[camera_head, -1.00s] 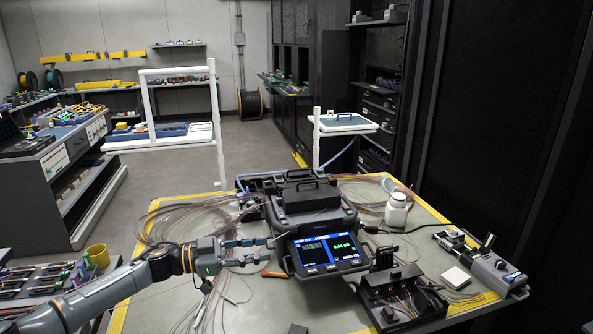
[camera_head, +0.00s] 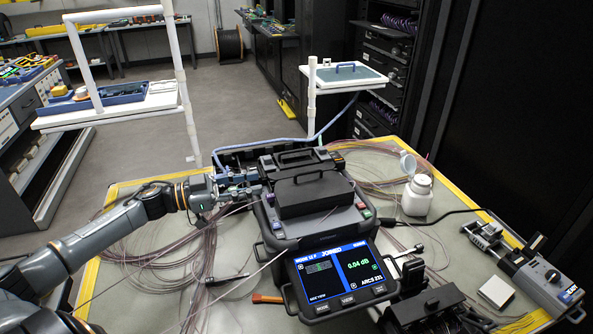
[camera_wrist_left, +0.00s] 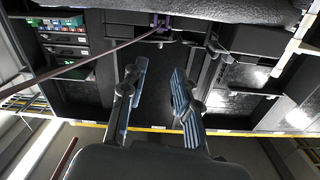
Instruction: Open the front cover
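The fusion splicer (camera_head: 268,222) stands on the work table with its lit screen (camera_head: 338,277) facing me. A black cover with a handle (camera_head: 313,196) lies shut on the front of its top. A second black cover with a handle (camera_head: 295,157) lies behind it. My left gripper (camera_head: 256,184) is at the splicer's left side, close to the left edge of the front cover; I cannot tell whether it touches. In the left wrist view its two fingers (camera_wrist_left: 160,100) are apart with nothing between them. My right gripper is not in view.
Thin fibre cables (camera_head: 180,255) spread over the table left of the splicer. A white bottle (camera_head: 416,197) with an open lid stands to the right. A black unit (camera_head: 425,302) sits at the front right, and a grey tool (camera_head: 545,280) lies beyond it.

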